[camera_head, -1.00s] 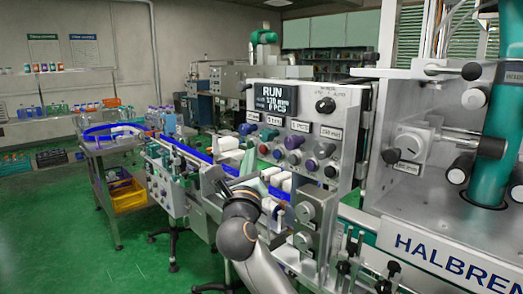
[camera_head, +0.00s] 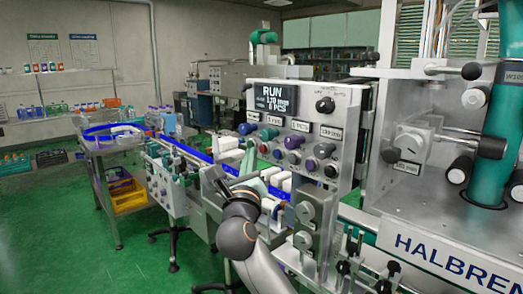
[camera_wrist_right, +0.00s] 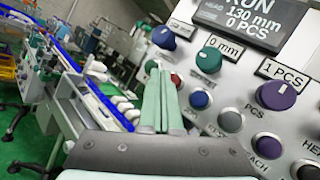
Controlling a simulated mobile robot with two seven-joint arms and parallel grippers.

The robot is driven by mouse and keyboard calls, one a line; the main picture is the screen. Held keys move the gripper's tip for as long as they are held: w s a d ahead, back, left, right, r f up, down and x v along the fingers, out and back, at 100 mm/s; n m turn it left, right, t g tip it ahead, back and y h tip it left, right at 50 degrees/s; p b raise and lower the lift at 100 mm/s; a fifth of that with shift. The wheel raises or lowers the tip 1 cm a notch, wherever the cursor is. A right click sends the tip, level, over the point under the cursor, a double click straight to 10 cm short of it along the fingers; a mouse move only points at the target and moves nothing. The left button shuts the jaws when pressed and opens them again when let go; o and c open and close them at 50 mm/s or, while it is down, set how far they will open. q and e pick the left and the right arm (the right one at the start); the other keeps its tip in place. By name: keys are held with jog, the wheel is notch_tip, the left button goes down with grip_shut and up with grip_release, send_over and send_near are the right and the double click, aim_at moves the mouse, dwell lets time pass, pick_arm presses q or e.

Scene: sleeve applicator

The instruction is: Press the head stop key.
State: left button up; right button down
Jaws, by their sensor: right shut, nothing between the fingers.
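The control panel (camera_head: 345,150) stands upright at the centre of the head view, with a lit display (camera_head: 275,98) reading RUN. Below its knobs is a row of round keys, among them a red key (camera_head: 264,149). In the right wrist view the red key (camera_wrist_right: 176,80) is partly hidden behind my fingers. I cannot read which key is marked head stop. My right gripper (camera_head: 251,146) has pale green fingers and is shut and empty. Its fingertips (camera_wrist_right: 160,68) are near the red key; I cannot tell whether they touch the panel. My left gripper is out of view.
A blue knob (camera_wrist_right: 163,38), a green knob (camera_wrist_right: 209,60) and a purple knob (camera_wrist_right: 276,94) stick out close to the fingers. A conveyor with blue rails (camera_head: 187,150) runs left of the panel. A clear guarded machine housing (camera_head: 440,180) stands right.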

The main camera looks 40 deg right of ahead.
jog(key=shift+d, duration=0.1)
dwell(0.6)
jog(key=shift+d+p, duration=0.3)
jog(key=shift+d+p, duration=0.3)
jog(key=shift+d, duration=0.15)
dwell(0.6)
jog(key=shift+a, duration=0.85)
